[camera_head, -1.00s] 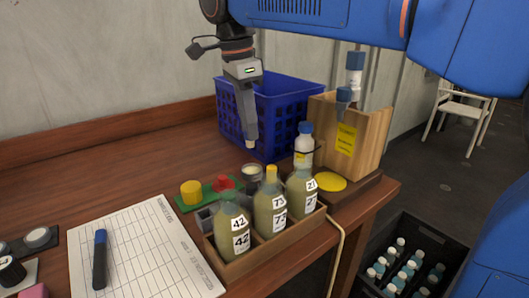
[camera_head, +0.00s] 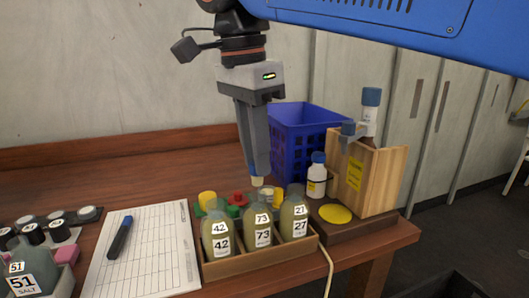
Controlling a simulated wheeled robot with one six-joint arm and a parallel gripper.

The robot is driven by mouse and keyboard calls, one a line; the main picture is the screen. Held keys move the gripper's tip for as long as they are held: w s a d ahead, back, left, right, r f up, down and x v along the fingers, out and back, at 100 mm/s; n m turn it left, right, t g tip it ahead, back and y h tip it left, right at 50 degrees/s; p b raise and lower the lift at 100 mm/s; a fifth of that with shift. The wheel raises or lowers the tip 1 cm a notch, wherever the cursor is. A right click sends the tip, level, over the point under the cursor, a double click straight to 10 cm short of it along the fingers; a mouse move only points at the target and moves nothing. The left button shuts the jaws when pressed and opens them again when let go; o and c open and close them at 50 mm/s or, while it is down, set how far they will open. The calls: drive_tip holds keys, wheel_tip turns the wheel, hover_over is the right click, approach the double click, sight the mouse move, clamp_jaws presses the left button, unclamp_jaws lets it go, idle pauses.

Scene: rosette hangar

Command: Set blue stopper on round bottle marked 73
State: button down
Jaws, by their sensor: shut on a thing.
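That bottle stands upright, in the middle of a wooden rack (camera_head: 262,262), between the bottle marked 42 (camera_head: 217,235) and the bottle marked 27 (camera_head: 295,220). No stopper clearly shows on bottle 73. I cannot pick out a loose blue stopper.
Yellow (camera_head: 207,198) and red (camera_head: 239,198) pieces stand behind the rack. A white bottle with a blue cap (camera_head: 317,175), a wooden box (camera_head: 380,180) and a blue crate (camera_head: 300,140) are to the right. A gridded sheet (camera_head: 145,250) with a marker (camera_head: 120,238) lies left.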

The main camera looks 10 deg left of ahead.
drive_tip(key=shift+f, duration=1.8)
drive_tip(key=shift+f, duration=0.3)
idle(0.3)
idle(0.6)
drive_tip(key=c, duration=1)
unclamp_jaws()
drive_tip(key=shift+c, duration=0.2)
drive_tip(key=shift+r, duration=0.1)
drive_tip(key=shift+r, duration=3.7)
